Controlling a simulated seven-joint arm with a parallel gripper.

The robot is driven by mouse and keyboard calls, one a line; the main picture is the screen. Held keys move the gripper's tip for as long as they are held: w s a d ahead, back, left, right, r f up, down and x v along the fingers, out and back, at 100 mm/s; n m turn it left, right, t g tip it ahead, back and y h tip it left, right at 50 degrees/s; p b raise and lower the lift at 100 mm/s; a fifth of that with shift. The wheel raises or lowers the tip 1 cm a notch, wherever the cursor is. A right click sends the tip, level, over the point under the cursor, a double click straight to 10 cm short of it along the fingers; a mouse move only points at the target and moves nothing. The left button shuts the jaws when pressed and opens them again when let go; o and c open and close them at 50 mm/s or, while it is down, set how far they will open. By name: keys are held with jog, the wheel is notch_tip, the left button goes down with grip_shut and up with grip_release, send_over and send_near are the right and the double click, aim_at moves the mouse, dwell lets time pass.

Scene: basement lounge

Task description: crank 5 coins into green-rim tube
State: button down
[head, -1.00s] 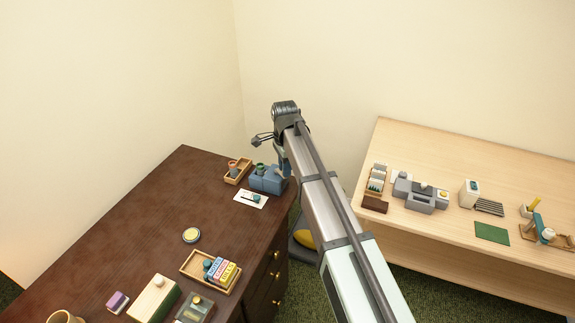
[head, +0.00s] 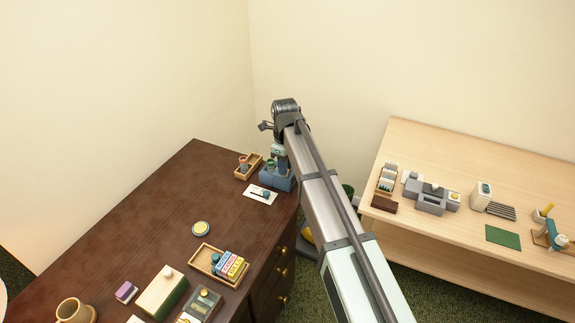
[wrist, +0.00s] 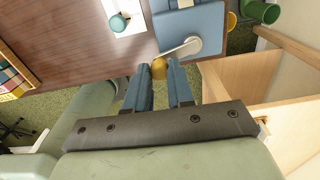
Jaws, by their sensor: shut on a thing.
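The blue coin machine (head: 278,180) stands at the far right corner of the dark desk, partly hidden by my arm. In the wrist view its blue body (wrist: 195,20) carries a grey crank arm (wrist: 180,49) ending in a yellow knob (wrist: 158,69). My gripper (wrist: 160,72) is shut on the yellow knob, its blue fingers on either side. A small green-rimmed tube (head: 270,162) shows at the machine's left part in the head view. Coins inside it cannot be made out.
A white card (head: 257,197) with a teal-topped piece (wrist: 119,22) lies beside the machine. A wooden tray (head: 241,174) holding a red-rimmed tube stands behind. A green bin (wrist: 262,12) is off the desk's edge. A pale table (head: 465,160) with other equipment stands right.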

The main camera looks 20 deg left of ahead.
jog(key=shift+a+m, duration=0.15)
jog(key=shift+m, duration=0.25)
jog(key=c, duration=1)
grip_release()
notch_tip(320, 180, up, 14)
jog(key=shift+f, duration=0.1)
jog(key=shift+c, duration=0.2)
